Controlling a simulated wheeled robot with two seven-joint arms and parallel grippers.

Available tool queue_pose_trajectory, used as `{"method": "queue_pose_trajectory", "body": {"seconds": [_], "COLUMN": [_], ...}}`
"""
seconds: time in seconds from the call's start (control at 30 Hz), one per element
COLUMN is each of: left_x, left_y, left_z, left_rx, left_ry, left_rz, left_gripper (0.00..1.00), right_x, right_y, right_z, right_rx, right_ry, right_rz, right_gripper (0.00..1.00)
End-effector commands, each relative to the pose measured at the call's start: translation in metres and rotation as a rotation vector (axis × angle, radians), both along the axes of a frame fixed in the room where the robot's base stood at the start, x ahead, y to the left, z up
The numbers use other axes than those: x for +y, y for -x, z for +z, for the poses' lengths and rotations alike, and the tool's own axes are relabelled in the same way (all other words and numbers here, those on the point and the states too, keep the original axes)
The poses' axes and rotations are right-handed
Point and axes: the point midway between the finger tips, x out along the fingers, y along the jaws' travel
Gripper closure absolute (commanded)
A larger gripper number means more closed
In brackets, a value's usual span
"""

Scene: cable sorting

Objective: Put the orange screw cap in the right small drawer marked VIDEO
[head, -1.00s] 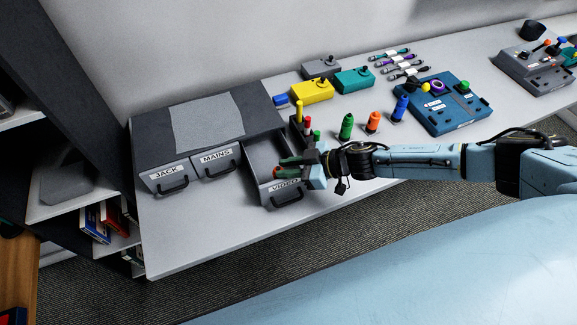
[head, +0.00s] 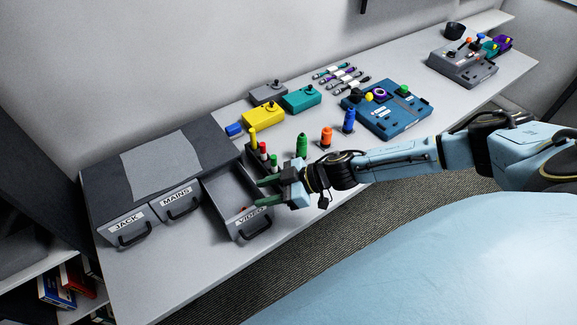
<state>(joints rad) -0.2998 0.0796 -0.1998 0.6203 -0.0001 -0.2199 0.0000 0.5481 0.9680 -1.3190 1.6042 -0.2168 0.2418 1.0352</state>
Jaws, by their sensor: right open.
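The drawer marked VIDEO (head: 229,187) is pulled open at the right end of the grey drawer unit. A small orange-red piece (head: 243,209), probably the orange screw cap, lies inside it near the front; it is too small to make out clearly. My right gripper (head: 262,191) has green fingers, is open, and is at the drawer's right side, just right of that piece and apart from it. My left gripper is not in view.
The JACK (head: 127,228) and MAINS (head: 177,199) drawers are shut. Green (head: 301,146), orange (head: 326,138) and blue (head: 348,121) upright pieces stand behind my right arm. Yellow (head: 264,117) and teal (head: 301,97) boxes stand further back. The table front is clear.

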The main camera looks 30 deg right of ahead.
Motion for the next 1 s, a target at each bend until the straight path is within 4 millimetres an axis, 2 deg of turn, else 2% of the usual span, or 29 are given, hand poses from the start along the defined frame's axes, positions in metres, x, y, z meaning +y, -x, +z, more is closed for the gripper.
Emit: {"method": "queue_pose_trajectory", "body": {"seconds": [0.03, 0.2, 0.4, 1.0], "left_x": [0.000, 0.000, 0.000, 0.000], "left_y": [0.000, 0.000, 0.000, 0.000], "left_z": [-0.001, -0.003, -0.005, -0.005], "left_rx": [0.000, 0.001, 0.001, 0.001], "left_ry": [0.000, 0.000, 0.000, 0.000], "left_rz": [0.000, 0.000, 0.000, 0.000], "left_gripper": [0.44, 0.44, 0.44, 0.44], "right_x": [-0.011, -0.036, -0.052, -0.056], "right_y": [0.006, 0.022, 0.032, 0.034], "right_z": [0.005, 0.020, 0.030, 0.033], "right_rx": [0.001, -0.001, -0.003, -0.004], "right_ry": [0.003, 0.003, 0.001, 0.000], "right_rz": [-0.002, -0.002, -0.002, -0.003], "right_gripper": [0.59, 0.59, 0.59, 0.59]}}
